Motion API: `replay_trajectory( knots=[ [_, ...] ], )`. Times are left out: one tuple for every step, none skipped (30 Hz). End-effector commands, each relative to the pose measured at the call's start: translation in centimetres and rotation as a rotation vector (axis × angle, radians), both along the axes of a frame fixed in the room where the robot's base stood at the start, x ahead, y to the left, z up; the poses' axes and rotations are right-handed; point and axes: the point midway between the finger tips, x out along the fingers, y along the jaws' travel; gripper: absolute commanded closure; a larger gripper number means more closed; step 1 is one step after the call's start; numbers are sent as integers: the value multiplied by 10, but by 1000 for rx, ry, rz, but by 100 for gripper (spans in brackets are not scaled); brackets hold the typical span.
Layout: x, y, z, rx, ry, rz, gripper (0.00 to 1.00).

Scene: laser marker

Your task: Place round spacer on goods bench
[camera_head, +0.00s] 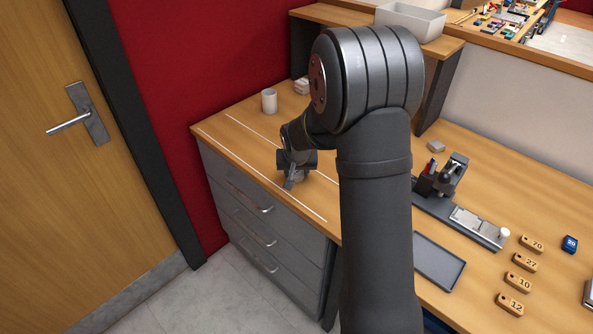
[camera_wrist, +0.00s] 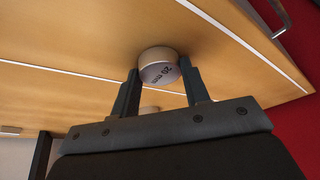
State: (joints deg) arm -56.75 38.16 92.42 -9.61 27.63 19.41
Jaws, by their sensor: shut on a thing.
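The round spacer, a pale grey disc marked "20 mm" (camera_wrist: 160,62), sits between my gripper's fingertips (camera_wrist: 160,76) in the wrist view. My gripper is shut on it. In the head view my gripper (camera_head: 297,172) points down over the strip between two white lines on the wooden goods bench (camera_head: 240,143). The spacer is mostly hidden by the fingers there. It is at or close above the bench top; I cannot tell if it touches.
A white cup (camera_head: 269,101) and pale blocks (camera_head: 302,86) stand behind my gripper. To the right are a marking device (camera_head: 442,178), a grey tray (camera_head: 438,260) and several numbered wooden tags (camera_head: 525,262). The strip left of my gripper is clear.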

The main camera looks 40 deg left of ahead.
Motion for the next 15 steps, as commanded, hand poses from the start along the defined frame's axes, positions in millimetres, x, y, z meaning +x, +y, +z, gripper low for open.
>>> replay_trajectory(
  knots=[
    [0,0,-2,-1,1,0,82],
    [0,0,-3,-1,1,0,82],
    [0,0,-3,0,0,0,52],
    [0,0,-2,0,0,0,46],
    [0,0,-2,0,0,0,40],
    [0,0,-2,0,0,0,36],
    [0,0,-2,0,0,0,36],
    [0,0,-2,0,0,0,36],
    [0,0,-2,0,0,0,36],
    [0,0,-2,0,0,0,36],
    [0,0,-2,0,0,0,36],
    [0,0,-2,0,0,0,36],
    [0,0,-2,0,0,0,36],
    [0,0,-2,0,0,0,36],
    [0,0,0,0,0,0,36]
  ],
)
